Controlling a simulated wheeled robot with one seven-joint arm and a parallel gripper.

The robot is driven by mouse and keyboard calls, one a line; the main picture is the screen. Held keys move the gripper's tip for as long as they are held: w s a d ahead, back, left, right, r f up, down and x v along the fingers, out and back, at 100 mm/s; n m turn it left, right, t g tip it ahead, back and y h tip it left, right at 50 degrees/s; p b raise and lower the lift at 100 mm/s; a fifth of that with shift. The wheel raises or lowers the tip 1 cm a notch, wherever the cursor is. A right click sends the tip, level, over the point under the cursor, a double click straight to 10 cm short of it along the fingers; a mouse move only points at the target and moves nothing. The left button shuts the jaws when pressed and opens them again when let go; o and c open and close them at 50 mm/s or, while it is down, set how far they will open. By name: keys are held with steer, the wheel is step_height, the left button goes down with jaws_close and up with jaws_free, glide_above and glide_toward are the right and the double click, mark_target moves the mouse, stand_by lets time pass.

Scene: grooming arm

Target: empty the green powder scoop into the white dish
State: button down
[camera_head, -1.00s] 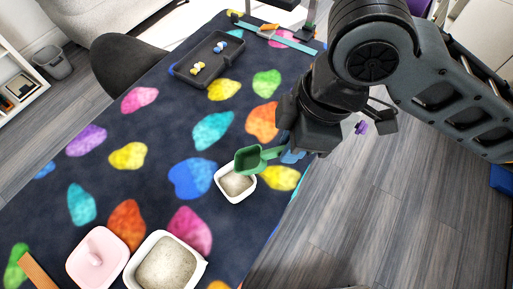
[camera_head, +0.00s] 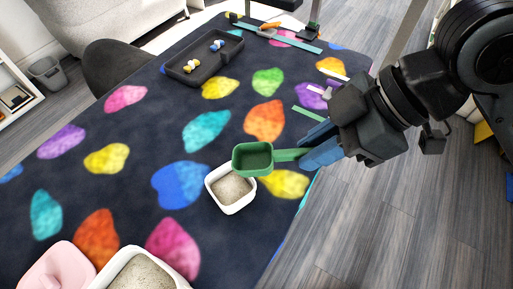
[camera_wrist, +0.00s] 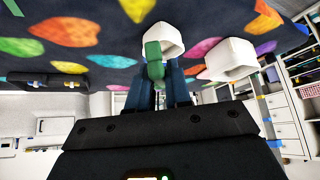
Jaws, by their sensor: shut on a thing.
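The green scoop (camera_head: 253,158) is held by its handle, which runs right to my gripper (camera_head: 306,152). My gripper is shut on that handle with its blue fingers. The scoop's bowl shows its open side to the head camera, and its inside looks plain green, with no powder visible. The bowl overlaps the back right rim of the small white dish (camera_head: 237,207) in the head view; their height gap cannot be told. The dish holds greyish powder. The scoop also shows in the wrist view (camera_wrist: 153,58), in front of the fingers.
A larger white tub (camera_head: 112,268) with powder and a pink lid (camera_head: 55,270) are at the bottom left, partly cut off. A dark tray (camera_head: 190,72) with small yellow, blue and white pieces lies farther back. The table's right edge runs below my gripper.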

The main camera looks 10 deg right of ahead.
stand_by(0.3)
steer(key=f+b, duration=0.1)
steer(key=y+b, duration=0.1)
steer(key=b, duration=0.1)
steer(key=shift+d+f, duration=0.2)
steer(key=shift+f, duration=0.15)
steer(key=y+b, duration=0.1)
steer(key=b, duration=0.1)
steer(key=shift+d+f+b, duration=0.15)
steer(key=shift+f+b, duration=0.25)
steer(key=shift+r, duration=0.15)
steer(key=shift+s+d+r, duration=0.15)
steer(key=shift+d+r, duration=0.2)
steer(key=shift+d, duration=0.5)
steer(key=shift+s+d+r, duration=0.1)
steer(key=shift+d+r, duration=0.2)
steer(key=shift+d, duration=0.5)
steer(key=shift+s+d+r, duration=0.15)
steer(key=shift+d+r, duration=0.2)
steer(key=shift+d, duration=0.5)
steer(key=shift+d, duration=0.1)
